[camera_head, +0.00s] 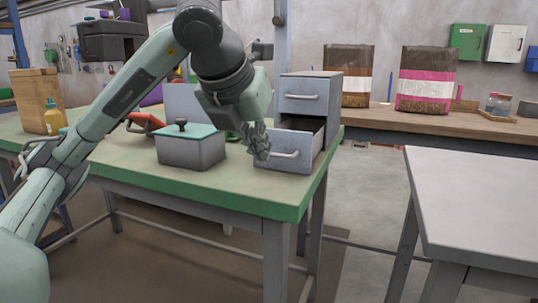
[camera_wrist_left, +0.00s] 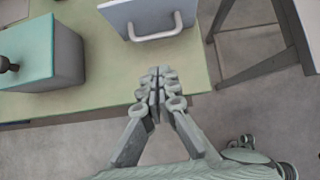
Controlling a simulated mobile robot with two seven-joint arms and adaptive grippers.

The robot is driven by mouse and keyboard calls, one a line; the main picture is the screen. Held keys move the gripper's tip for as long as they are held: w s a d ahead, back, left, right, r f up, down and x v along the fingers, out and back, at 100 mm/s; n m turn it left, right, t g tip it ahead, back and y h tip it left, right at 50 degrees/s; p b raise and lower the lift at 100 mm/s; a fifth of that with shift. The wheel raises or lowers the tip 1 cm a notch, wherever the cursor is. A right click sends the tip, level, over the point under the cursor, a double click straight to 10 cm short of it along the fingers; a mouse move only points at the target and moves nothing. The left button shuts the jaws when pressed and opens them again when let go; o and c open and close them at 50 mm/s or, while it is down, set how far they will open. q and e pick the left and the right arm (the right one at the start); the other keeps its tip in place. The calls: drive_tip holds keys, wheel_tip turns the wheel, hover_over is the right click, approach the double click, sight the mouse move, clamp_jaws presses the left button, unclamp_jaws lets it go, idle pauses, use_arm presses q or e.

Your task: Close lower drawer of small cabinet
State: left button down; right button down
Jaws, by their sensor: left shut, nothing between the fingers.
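The small grey cabinet (camera_head: 311,88) stands near the right end of the green-topped table. Its upper drawer (camera_head: 302,96) is shut. Its lower drawer (camera_head: 291,150) is pulled out, with a bar handle on its front. My left gripper (camera_head: 262,146) is shut and empty, at the left part of the lower drawer's front; the head view does not settle whether they touch. In the left wrist view my left gripper (camera_wrist_left: 159,80) shows below the drawer front and its handle (camera_wrist_left: 155,30), with a gap between. My right gripper is not in view.
A grey box with a teal lid (camera_head: 190,145) stands on the green table (camera_head: 215,188) left of the cabinet. An orange item (camera_head: 146,122) lies behind it. A bare grey table (camera_head: 475,195) stands at the right, past a floor gap. Pellet bags (camera_head: 427,79) stand on the back bench.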

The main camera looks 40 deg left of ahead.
sight(294, 138)
use_arm(q)
drive_tip(key=shift+w+f, duration=0.3)
drive_tip(key=shift+f, duration=0.25)
drive_tip(key=shift+w+a+f, duration=0.1)
drive_tip(key=shift+w+a, duration=0.1)
drive_tip(key=shift+w, duration=0.4)
drive_tip(key=shift+w+a+f, duration=0.1)
drive_tip(key=shift+w+a, duration=0.05)
drive_tip(key=shift+w, duration=0.45)
drive_tip(key=shift+w+a+f, duration=0.1)
drive_tip(key=shift+w+a, duration=0.1)
drive_tip(key=shift+w, duration=0.55)
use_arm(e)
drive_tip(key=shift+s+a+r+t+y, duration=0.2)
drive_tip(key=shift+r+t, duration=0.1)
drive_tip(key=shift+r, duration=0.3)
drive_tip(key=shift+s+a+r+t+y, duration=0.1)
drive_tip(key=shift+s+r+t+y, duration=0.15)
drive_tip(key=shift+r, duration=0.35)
